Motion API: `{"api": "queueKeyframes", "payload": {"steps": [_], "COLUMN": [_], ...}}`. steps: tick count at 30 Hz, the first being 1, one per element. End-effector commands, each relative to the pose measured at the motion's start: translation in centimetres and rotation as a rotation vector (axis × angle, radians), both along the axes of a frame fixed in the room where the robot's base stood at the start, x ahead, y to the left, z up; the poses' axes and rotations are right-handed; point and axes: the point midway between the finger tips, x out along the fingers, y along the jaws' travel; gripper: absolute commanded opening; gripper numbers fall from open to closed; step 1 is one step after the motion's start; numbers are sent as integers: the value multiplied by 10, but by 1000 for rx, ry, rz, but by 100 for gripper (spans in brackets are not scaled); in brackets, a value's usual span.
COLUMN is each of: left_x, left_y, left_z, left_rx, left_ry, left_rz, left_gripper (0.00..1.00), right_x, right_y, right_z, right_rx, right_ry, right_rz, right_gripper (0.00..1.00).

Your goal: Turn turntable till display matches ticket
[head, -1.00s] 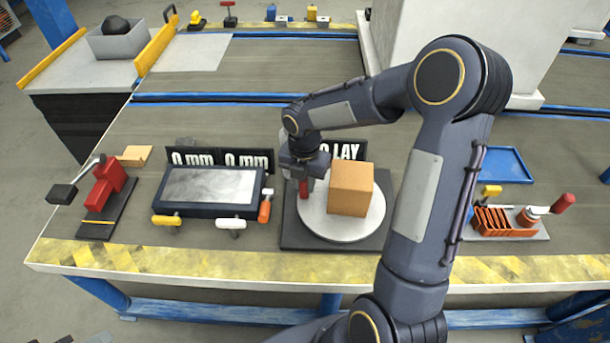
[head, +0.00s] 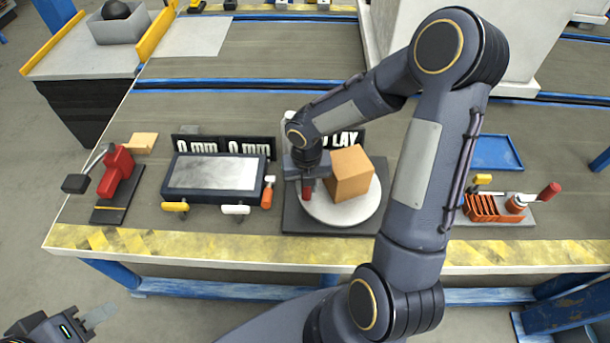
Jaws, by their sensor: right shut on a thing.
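The turntable (head: 345,213) is a pale round plate on a dark square base. An orange-tan box (head: 349,173) sits on it, turned at an angle. My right gripper (head: 307,190) points down at the plate's left side, shut on a red handle (head: 306,191) there. No ticket can be made out. My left gripper (head: 98,316) is at the bottom left, off the table; its finger opening is unclear.
A grey-topped panel (head: 213,173) with yellow, white and orange handles stands left of the turntable. A red clamp (head: 117,170) is farther left. An orange rack (head: 484,207) and blue tray (head: 494,153) are at right. The striped front edge is clear.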

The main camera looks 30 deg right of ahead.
Motion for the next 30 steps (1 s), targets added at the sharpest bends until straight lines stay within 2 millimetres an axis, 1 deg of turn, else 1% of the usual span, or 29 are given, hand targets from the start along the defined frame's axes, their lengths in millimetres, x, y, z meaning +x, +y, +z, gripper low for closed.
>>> {"api": "queueKeyframes", "payload": {"steps": [1,15,24,30], "left_x": [0,0,0,0], "left_y": [0,0,0,0], "left_z": [6,32,44,48], "left_rx": [0,0,0,0], "left_ry": [0,0,0,0], "left_rz": [0,0,0,0], "left_gripper": [36,36,36,36], "right_x": [-3,-26,-36,-40], "right_y": [1,1,-1,-2], "right_z": [3,3,2,1], "right_rx": [1,1,1,1], "right_ry": [3,3,2,1], "right_rz": [23,254,371,418], "right_gripper": [0,0,0,0]}}
